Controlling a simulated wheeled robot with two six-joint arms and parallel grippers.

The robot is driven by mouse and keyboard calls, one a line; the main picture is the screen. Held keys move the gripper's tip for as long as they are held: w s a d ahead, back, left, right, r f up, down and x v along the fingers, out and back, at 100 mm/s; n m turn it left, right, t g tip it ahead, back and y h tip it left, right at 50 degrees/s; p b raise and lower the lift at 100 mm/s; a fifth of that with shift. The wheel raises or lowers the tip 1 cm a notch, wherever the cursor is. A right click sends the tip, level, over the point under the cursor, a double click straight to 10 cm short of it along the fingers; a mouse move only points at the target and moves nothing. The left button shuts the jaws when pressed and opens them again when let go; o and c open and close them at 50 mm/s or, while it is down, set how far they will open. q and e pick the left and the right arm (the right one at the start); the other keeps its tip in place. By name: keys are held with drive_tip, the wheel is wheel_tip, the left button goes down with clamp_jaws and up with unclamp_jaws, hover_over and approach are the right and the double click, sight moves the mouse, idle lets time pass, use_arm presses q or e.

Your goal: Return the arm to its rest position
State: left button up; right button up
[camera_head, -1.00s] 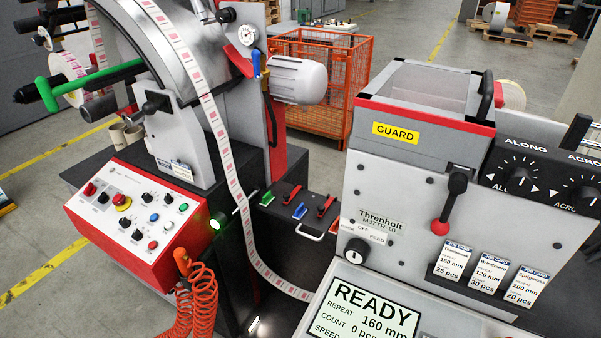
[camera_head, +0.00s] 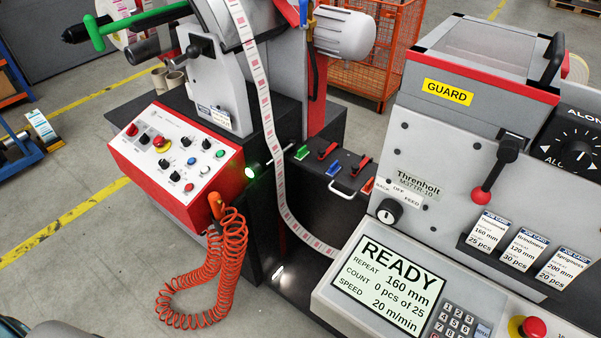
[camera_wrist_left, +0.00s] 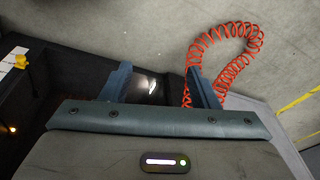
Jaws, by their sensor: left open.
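My left gripper (camera_wrist_left: 158,85) shows in the left wrist view with its two dark fingers apart and nothing between them. Behind the fingers are the dark machine base with a bright light spot and the orange coiled hose (camera_wrist_left: 226,50). In the head view only a rounded grey part of my own body shows at the bottom left edge. Neither gripper shows in the head view.
The red control box (camera_head: 175,165) has an orange coiled hose (camera_head: 222,265) hanging from it. The label web (camera_head: 268,110) runs down to the machine on the right, whose screen (camera_head: 388,285) reads READY. Open floor (camera_head: 80,270) lies at the lower left.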

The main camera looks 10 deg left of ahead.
use_arm(q)
drive_tip(key=s+a+f+g, duration=0.1)
drive_tip(key=s+f, duration=1.7)
